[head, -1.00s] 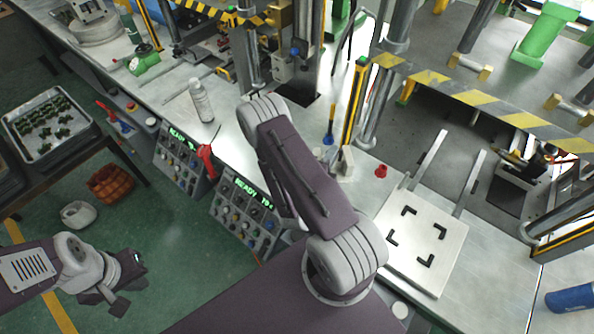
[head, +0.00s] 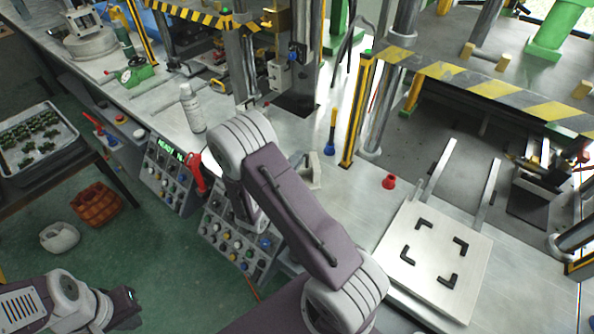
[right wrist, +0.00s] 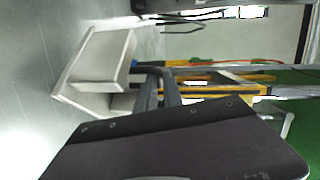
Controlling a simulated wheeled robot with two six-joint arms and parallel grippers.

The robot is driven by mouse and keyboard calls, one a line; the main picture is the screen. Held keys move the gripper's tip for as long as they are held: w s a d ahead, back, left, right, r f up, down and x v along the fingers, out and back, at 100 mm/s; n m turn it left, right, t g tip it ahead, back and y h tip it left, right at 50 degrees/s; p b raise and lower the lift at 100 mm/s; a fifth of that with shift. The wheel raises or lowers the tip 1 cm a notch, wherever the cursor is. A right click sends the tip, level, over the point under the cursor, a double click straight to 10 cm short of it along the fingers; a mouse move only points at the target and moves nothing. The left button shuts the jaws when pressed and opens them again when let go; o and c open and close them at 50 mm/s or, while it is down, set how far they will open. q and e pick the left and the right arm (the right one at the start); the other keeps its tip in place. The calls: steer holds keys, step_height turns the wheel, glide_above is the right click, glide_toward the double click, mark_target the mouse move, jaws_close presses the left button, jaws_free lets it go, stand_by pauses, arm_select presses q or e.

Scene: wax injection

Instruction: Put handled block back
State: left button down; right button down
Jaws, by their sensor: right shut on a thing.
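The handled block (head: 312,174) is pale grey and partly hidden behind my right arm in the head view. It also shows in the right wrist view (right wrist: 100,62), tilted, with two pale parts and a gap between them. My right gripper (right wrist: 155,88) has dark fingers shut on it at its near side. In the head view that gripper is mostly hidden by my own arm. I cannot tell whether the block touches the bench. My left gripper (head: 124,306) is low at the left, over the floor and far from the block; its finger gap is unclear.
A pale plate (head: 478,262) with black corner marks lies on the bench at right. A red piece (head: 389,182), a blue-ended tool (head: 331,138) and a yellow-black post (head: 356,115) stand near the block. Control panels (head: 238,235) line the front.

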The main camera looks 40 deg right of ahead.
step_height(320, 180, down, 3)
steer(key=shift+s+f, duration=0.1)
steer(key=shift+f, duration=0.3)
steer(key=c, duration=1.5)
jaws_free()
steer(key=shift+f, duration=0.1)
steer(key=shift+o, duration=0.2)
